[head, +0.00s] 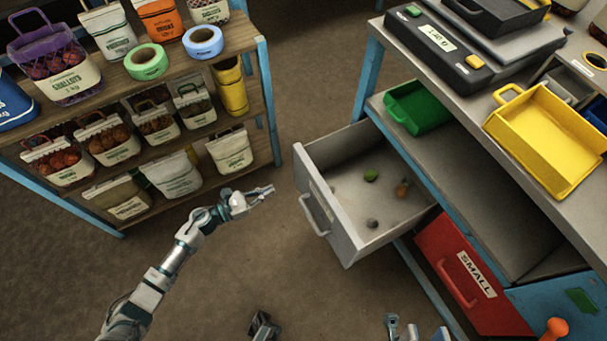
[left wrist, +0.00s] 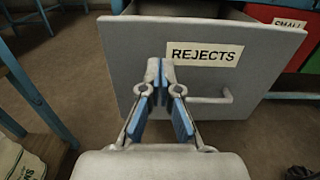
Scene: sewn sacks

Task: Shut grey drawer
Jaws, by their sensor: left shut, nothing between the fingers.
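The grey drawer (head: 350,240) is pulled far out of the blue-framed bench. Its front, labelled REJECTS, and its bar handle (left wrist: 215,99) show in the left wrist view. A few small lumps, one green (head: 371,175), one orange-brown (head: 402,189) and one grey, lie inside. My left gripper (head: 268,190) is shut and empty, a short way left of the drawer front and pointing at it. In the left wrist view its blue-padded fingertips (left wrist: 160,68) are together before the drawer front, left of the handle. Parts of my right arm show at the bottom edge; its fingers are unclear.
A red drawer (head: 465,275) labelled SMALL sits shut beside the grey one. The bench holds a scale (head: 445,42), a yellow bin (head: 545,138) and a green bin (head: 418,107). A shelf rack (head: 262,85) with several sacks stands left. Floor between rack and drawer is clear.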

